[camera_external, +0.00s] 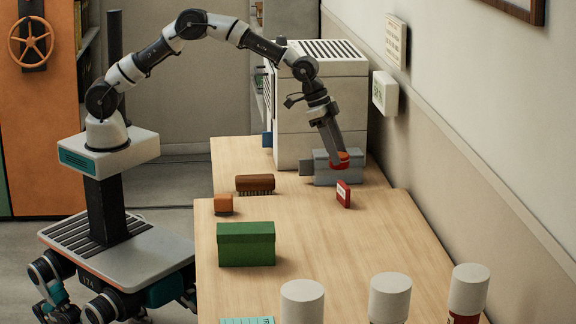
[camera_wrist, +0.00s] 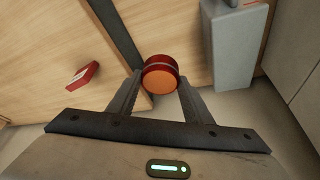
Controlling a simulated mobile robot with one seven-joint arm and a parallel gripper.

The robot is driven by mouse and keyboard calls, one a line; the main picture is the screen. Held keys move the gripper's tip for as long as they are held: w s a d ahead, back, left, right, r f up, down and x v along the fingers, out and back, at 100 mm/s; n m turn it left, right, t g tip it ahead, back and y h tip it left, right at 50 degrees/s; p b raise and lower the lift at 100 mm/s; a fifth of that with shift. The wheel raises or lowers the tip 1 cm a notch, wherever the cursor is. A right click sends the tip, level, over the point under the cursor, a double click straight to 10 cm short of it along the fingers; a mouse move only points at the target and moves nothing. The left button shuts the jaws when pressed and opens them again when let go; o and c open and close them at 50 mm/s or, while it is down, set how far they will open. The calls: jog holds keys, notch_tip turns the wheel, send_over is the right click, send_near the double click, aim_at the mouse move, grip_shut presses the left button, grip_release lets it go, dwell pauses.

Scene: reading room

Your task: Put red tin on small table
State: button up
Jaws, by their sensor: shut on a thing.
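The red tin (camera_wrist: 161,65) is small and round, with an orange face turned to the wrist camera. My gripper (camera_wrist: 160,80) is shut on it, one finger on each side. In the external view the red tin (camera_external: 341,158) shows at the end of my gripper (camera_external: 338,156), close to a grey box (camera_external: 338,177) at the far right. Two light wooden tabletops show, a far one (camera_external: 235,155) and a longer near one (camera_external: 330,260); I cannot tell which is the small table.
A red-and-white box (camera_external: 343,194) stands near the tin. A brown brush (camera_external: 254,184), an orange-brown block (camera_external: 223,204) and a green box (camera_external: 246,244) lie to the left. White-topped canisters (camera_external: 389,298) stand in front. A white cabinet (camera_external: 330,100) stands behind. The near tabletop's middle is clear.

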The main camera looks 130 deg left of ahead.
notch_tip(320, 180, down, 10)
jog(key=shift+r+b, duration=0.25)
jog(key=shift+b, duration=0.6)
jog(key=shift+f, duration=0.15)
jog(key=o, duration=1.1)
jog(key=shift+r, duration=0.4)
jog(key=p+v, duration=0.2)
jog(key=v, duration=0.9)
jog(key=shift+r, duration=0.25)
jog(key=shift+s, duration=0.15)
